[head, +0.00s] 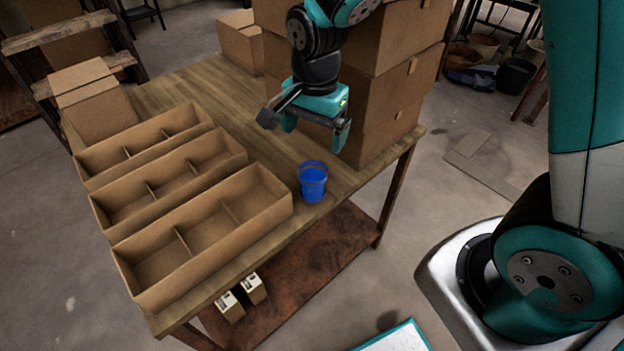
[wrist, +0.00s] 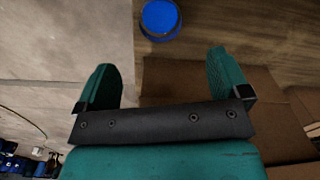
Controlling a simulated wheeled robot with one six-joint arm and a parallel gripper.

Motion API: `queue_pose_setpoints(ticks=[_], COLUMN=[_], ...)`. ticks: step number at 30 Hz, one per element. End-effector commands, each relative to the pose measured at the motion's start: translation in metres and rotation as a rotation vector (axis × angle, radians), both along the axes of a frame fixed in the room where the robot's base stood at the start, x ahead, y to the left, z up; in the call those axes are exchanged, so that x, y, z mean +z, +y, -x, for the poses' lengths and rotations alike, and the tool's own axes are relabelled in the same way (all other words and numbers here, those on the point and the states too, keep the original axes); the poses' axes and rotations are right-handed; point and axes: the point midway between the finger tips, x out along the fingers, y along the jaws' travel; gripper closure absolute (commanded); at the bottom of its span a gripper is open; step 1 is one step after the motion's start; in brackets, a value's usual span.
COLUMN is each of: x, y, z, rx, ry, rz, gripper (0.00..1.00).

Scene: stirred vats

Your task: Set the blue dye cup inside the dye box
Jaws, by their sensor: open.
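The blue dye cup (head: 313,185) stands upright on the wooden table, near its front right edge, just right of the nearest divided box. It also shows at the top of the wrist view (wrist: 160,18). Three long open cardboard boxes with dividers lie side by side on the left: a near one (head: 222,247), a middle one (head: 178,193) and a far one (head: 150,150). I see no mark telling which is the dye box; their visible compartments look empty. My gripper (head: 314,130) is open and empty, above and behind the cup, not touching it.
Large stacked cardboard boxes (head: 392,110) stand on the table right behind my gripper. A closed box (head: 95,100) sits at the far left end. The wooden table top (head: 180,90) is clear in the middle. Small cartons (head: 252,288) lie on the lower shelf.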

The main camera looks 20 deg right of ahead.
Motion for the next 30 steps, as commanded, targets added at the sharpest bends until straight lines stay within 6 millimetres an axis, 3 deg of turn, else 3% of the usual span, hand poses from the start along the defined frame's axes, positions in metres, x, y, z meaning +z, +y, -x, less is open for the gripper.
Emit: queue_pose_setpoints(ticks=[3,9,17,26,30], x=[-0.032,-0.073,-0.095,-0.137,-0.144], y=[0.001,0.002,0.002,-0.001,-0.001], z=[0.001,0.000,-0.002,-0.005,-0.006], rx=[0.003,0.006,0.007,0.007,0.008], ry=[0.007,0.005,0.001,0.004,0.001], rz=[0.001,0.000,-0.001,-0.001,-0.001], gripper=[0.06,0.06,0.06,0.06,0.06])
